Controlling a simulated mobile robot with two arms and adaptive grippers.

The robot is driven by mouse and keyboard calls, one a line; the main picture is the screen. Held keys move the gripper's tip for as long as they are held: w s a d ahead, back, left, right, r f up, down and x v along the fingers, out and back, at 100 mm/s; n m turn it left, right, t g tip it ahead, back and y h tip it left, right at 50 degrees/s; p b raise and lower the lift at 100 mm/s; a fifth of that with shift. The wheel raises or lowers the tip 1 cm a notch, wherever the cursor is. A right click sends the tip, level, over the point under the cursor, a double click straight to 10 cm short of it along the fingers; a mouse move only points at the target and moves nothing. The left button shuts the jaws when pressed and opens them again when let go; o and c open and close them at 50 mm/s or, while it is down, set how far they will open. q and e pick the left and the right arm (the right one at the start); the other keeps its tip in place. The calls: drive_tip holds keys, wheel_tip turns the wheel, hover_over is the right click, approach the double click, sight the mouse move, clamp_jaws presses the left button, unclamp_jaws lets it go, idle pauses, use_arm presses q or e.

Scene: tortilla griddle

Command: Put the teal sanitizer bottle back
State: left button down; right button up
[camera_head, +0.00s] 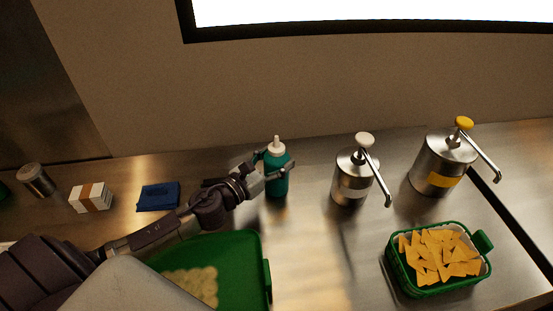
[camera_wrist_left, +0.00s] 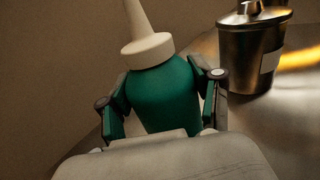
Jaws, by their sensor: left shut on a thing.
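The teal sanitizer bottle (camera_head: 277,183) with a white nozzle cap stands upright near the back of the steel counter, close to the wall. My left gripper (camera_head: 272,167) reaches in from the left and is shut around the bottle's upper body. In the left wrist view the teal bottle (camera_wrist_left: 166,92) sits between the two fingers of my left gripper (camera_wrist_left: 163,104), with its white cap above them. The bottle's base is hidden in the wrist view, and I cannot tell whether it touches the counter. My right gripper is not in view.
Right of the bottle stand a steel pump dispenser (camera_head: 350,185) and a yellow-topped one (camera_head: 440,165). A green basket of chips (camera_head: 408,284) is at front right. A green tray (camera_head: 240,255) lies under my left arm. A blue cloth (camera_head: 158,197) and white box (camera_head: 91,198) lie left.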

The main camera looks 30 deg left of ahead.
use_arm(q)
drive_tip(key=shift+r, duration=0.1)
drive_tip(key=c, duration=0.6)
unclamp_jaws()
drive_tip(key=shift+f, duration=0.2)
drive_tip(key=o, duration=0.4)
